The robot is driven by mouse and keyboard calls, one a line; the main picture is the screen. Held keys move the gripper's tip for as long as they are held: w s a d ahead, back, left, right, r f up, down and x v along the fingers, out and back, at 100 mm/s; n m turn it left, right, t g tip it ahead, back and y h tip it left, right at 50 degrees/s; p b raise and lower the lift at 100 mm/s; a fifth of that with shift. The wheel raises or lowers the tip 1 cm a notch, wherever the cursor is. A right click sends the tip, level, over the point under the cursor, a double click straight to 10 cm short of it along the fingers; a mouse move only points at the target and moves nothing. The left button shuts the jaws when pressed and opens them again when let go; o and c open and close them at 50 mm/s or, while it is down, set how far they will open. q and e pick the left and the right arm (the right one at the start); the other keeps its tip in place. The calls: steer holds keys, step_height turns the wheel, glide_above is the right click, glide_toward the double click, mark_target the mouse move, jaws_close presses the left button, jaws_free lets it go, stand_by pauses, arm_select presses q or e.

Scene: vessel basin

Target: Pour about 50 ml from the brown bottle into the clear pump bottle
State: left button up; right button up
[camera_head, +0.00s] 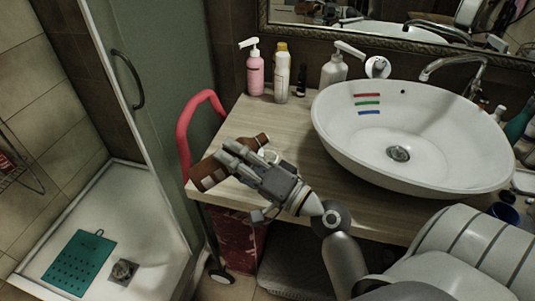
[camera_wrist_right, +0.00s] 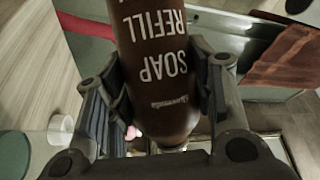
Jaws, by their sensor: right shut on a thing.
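The brown bottle (camera_head: 207,173) is held across the fingers of my right gripper (camera_head: 240,157), above the left end of the counter. It looks tilted far over. In the right wrist view the brown bottle (camera_wrist_right: 155,60) sits between both fingers of my right gripper (camera_wrist_right: 165,95), its "SOAP REFILL" lettering upside down. The fingers hide part of it in the head view. A greyish, see-through bottle with a white pump (camera_head: 333,70), which looks like the clear pump bottle, stands upright at the back, left of the basin, apart from my gripper. My left gripper is out of view.
A pink pump bottle (camera_head: 255,74) and a white bottle with a yellow cap (camera_head: 282,75) stand at the back. The white basin (camera_head: 340,140) fills the counter's right. A red bar (camera_head: 184,140) curves beside the counter's left edge. A translucent container (camera_wrist_right: 60,129) stands near my gripper.

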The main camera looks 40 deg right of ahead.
steer(key=shift+r+m+t+h+b, duration=0.15)
steer(key=shift+r+m+t, duration=0.4)
steer(key=shift+m, duration=0.45)
steer(key=shift+r+m+t+h+b, duration=0.15)
steer(key=shift+r+m+t, duration=0.2)
steer(key=shift+r+m, duration=0.5)
steer(key=shift+a+f, duration=0.2)
steer(key=shift+a, duration=0.15)
stand_by(0.5)
steer(key=shift+r+m, duration=0.2)
steer(key=shift+m, duration=0.25)
step_height(320, 180, down, 2)
steer(key=n+g+p, duration=0.1)
steer(key=n, duration=0.1)
steer(key=n+g, duration=0.1)
steer(key=n, duration=0.2)
steer(key=shift+a+f+y+p, duration=0.1)
steer(key=shift+f+y+p, duration=0.05)
steer(key=shift+y+p, duration=0.25)
steer(key=shift+n, duration=0.3)
